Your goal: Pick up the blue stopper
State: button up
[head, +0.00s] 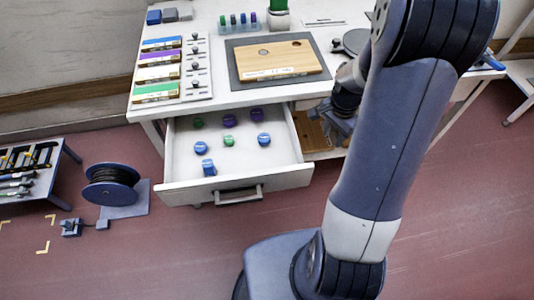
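An open white drawer (178,177) below the white table holds several small round stoppers. A blue stopper (264,140) lies at its right, and another blue one (201,148) at its left. A taller blue piece (208,167) stands near the drawer's front. Green stoppers (229,141) and purple stoppers (229,121) lie among and behind them. My gripper (328,119) is to the right of the drawer, beside the table's front edge, apart from the stoppers. My arm partly covers it, and its fingers are too small and dark to read.
A wooden board (290,52) lies on a dark mat on the table. A rack with coloured strips (158,73) is at the table's left. A cable reel (110,185) and a low blue-framed table (62,167) stand left of the drawer. Red floor in front is clear.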

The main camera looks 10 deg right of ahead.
aim_at(264, 139)
jog(key=k+u, duration=0.2)
jog(key=u, duration=0.2)
jog(key=k+j+u, duration=0.1)
jog(key=u, duration=0.3)
jog(key=i+l+u, duration=0.15)
jog(key=l+u, duration=0.3)
jog(key=l, duration=0.2)
jog(key=l+u, duration=0.5)
jog(key=l, duration=0.15)
jog(key=i+l, duration=0.1)
jog(key=l, duration=0.2)
